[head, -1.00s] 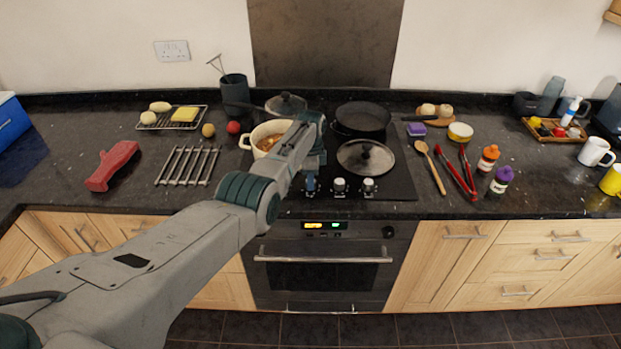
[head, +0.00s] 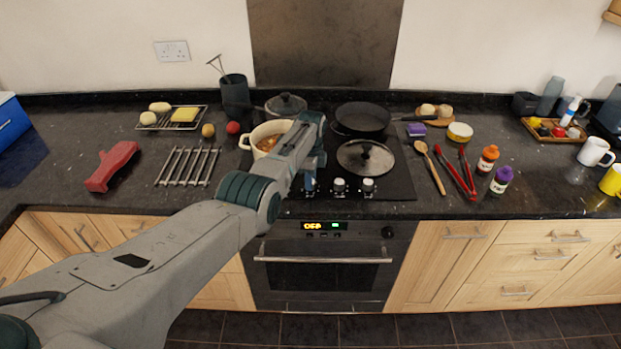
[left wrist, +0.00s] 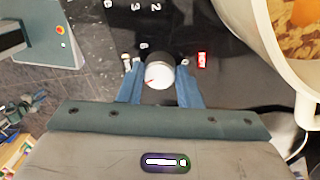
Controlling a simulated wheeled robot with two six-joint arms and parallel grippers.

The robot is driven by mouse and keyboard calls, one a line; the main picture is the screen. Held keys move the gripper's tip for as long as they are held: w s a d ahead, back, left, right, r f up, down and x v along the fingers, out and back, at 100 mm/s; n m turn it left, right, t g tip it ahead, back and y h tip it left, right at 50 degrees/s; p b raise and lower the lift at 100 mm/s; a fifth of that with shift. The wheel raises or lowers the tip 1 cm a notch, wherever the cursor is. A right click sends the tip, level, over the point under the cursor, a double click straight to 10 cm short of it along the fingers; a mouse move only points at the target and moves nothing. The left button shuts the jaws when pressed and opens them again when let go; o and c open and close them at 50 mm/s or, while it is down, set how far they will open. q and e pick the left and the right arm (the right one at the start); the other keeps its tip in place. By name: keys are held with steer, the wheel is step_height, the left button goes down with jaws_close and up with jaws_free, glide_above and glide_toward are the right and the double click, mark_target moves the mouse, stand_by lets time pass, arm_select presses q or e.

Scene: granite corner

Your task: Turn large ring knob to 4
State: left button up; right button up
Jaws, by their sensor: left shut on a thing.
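My left gripper (head: 310,182) is at the front left of the black hob. In the left wrist view its two blue fingers are shut on a knob (left wrist: 159,74), one on each side. The knob has a pale top with a short red mark pointing down and left. White digits, including a 2 and a 3, are printed on the black panel above it. In the head view the gripper mostly hides this knob. Two more knobs, a middle one (head: 339,186) and a right one (head: 369,186), stand free beside it. My right gripper is not in view.
A cream pot (head: 262,150) with food stands close behind and left of the gripper. A lidded pan (head: 366,157) and a black frying pan (head: 362,118) are on the hob. The oven display (head: 324,226) shows orange text. A metal rack (head: 187,167) lies left.

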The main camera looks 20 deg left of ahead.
arm_select(q)
steer(key=o, duration=1)
steer(key=shift+c, duration=0.2)
steer(key=shift+w+r, duration=0.15)
steer(key=shift+r, duration=0.5)
step_height(320, 180, up, 10)
steer(key=b, duration=0.2)
steer(key=shift+w+f, duration=0.15)
